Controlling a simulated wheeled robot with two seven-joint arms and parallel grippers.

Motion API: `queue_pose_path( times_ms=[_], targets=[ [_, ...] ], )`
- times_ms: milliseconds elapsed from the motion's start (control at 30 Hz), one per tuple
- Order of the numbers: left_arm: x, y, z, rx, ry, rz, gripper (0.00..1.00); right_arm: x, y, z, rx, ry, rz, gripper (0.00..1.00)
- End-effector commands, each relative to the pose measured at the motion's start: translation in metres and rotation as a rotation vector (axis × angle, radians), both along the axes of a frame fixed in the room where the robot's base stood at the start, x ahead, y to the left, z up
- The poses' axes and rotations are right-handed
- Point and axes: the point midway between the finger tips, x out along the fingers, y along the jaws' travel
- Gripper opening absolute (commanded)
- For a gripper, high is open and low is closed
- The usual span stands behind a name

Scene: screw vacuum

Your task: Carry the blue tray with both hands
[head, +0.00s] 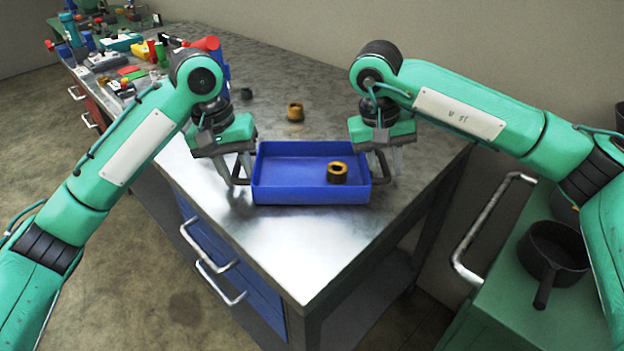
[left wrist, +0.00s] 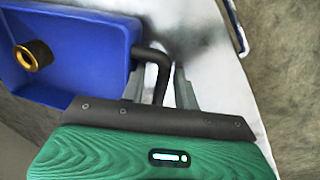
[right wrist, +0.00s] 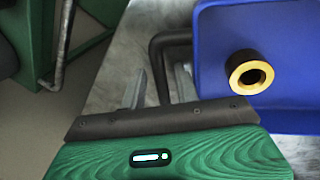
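The blue tray (head: 300,192) sits on the metal-topped workbench, with a dark handle at each side. My left gripper (head: 238,168) is down at the tray's left handle. In the left wrist view that handle (left wrist: 165,62) runs between the two open fingers (left wrist: 168,88). My right gripper (head: 391,162) is down at the right handle. In the right wrist view that handle (right wrist: 157,60) lies between the parted fingers (right wrist: 162,88). The fingertips are partly hidden in the head view.
Another brass-coloured ring (head: 295,112) stands on the workbench (head: 290,245) behind the tray. Tools and coloured parts crowd its far left end. A green cabinet (head: 500,290) with a dark pan (head: 553,250) stands at the right. The bench is clear in front of the tray.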

Motion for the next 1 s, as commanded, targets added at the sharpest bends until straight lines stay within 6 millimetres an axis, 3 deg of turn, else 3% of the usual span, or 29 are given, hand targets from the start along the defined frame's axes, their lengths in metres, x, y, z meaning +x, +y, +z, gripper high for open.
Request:
queue_pose_path(
  times_ms=[1000],
  targets=[
    [0.000, -0.001, 0.122, -0.002, -0.002, -0.001, 0.34, 0.000, 0.000, 0.121, 0.001, -0.001, 0.000, 0.34]
  ],
)
